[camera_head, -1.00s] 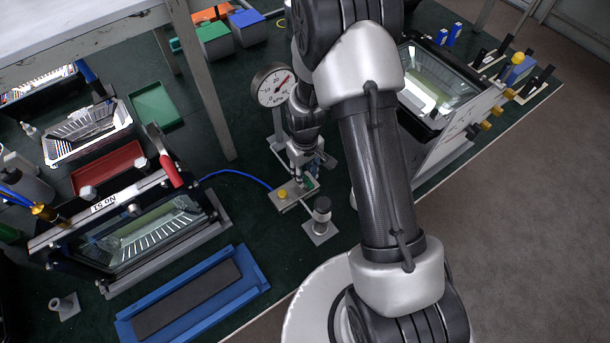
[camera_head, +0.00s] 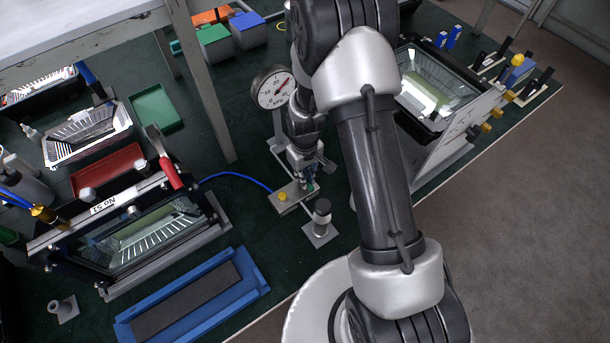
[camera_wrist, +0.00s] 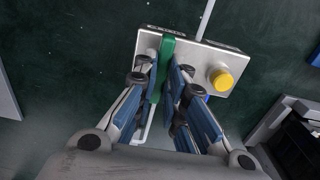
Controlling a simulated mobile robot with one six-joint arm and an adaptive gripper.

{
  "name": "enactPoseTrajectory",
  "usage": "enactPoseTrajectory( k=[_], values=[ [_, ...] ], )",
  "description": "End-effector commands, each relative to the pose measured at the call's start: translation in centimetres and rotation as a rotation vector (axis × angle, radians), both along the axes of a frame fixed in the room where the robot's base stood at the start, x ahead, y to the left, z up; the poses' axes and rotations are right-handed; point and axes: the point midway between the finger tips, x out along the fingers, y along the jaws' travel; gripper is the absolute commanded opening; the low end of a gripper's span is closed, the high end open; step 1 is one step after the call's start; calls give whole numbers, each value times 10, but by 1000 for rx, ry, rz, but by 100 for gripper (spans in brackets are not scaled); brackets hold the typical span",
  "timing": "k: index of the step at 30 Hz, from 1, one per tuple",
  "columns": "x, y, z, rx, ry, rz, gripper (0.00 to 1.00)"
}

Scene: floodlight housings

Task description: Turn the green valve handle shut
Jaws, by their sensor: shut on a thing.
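The green valve handle (camera_wrist: 166,50) lies between my gripper's two blue-padded fingers in the wrist view. My gripper (camera_wrist: 164,80) is shut on it, one finger on each side. The handle sits at the left part of a pale metal valve block (camera_wrist: 199,58), which has a yellow knob (camera_wrist: 220,78) on its right part. In the head view my gripper (camera_head: 308,182) points down at the block (camera_head: 288,201), beside the yellow knob (camera_head: 283,196). The handle is mostly hidden there by my fingers.
A round dial gauge (camera_head: 272,88) stands close behind my gripper. A blue hose (camera_head: 235,174) runs left from the block. A dark-capped post (camera_head: 321,212) stands just in front. Floodlight housings stand at left (camera_head: 145,232) and right (camera_head: 432,80).

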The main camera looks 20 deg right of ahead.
Motion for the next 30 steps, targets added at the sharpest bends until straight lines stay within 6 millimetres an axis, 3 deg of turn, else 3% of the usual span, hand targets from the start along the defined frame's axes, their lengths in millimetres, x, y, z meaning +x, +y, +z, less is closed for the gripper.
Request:
enactPoseTrajectory(
  k=[14, 30],
  values=[
    [-3, 0, -3, 0, 8, -63, 0],
    [-5, 0, -5, -1, 12, -508, 0]
  ],
)
